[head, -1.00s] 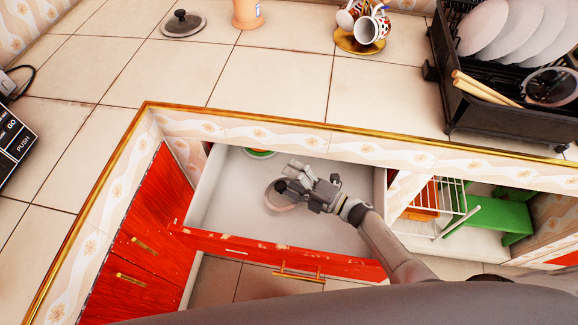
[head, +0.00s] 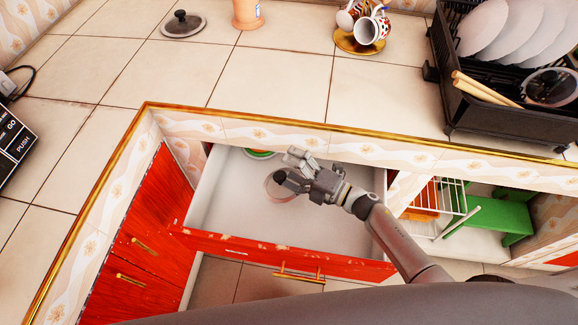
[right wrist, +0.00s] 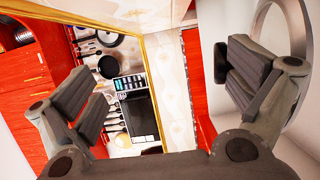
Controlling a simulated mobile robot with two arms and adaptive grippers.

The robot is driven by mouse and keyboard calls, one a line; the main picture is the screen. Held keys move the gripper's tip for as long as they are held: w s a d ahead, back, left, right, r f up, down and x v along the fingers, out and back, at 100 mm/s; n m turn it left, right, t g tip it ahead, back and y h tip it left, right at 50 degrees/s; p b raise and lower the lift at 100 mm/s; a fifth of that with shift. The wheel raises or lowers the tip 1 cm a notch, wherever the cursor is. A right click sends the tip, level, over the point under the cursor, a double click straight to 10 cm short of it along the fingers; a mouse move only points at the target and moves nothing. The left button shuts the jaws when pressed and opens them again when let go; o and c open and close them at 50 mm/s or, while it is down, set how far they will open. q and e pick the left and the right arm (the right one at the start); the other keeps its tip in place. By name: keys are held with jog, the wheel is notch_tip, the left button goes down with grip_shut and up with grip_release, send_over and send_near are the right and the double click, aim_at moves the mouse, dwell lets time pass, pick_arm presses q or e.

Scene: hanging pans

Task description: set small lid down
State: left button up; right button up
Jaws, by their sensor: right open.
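A round glass lid (head: 270,191) with a pale rim is in the open drawer, partly hidden behind my right gripper (head: 289,165). In the right wrist view the lid's grey rim (right wrist: 309,62) shows at the right edge, behind the right-hand finger. My right gripper is open, its two fingers (right wrist: 165,95) wide apart with nothing between them. One finger is close beside the lid; I cannot tell whether they touch. Another lid (head: 183,25) with a dark knob lies on the counter at the back left. My left gripper is not in view.
The white drawer (head: 335,228) has a red front and much bare floor. A green-rimmed item (head: 260,154) is at its back. The counter edge (head: 300,131) runs above it. A black dish rack (head: 485,118) with plates stands at the right; the middle counter is clear.

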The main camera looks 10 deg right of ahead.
grip_shut()
dwell(0.5)
dwell(0.5)
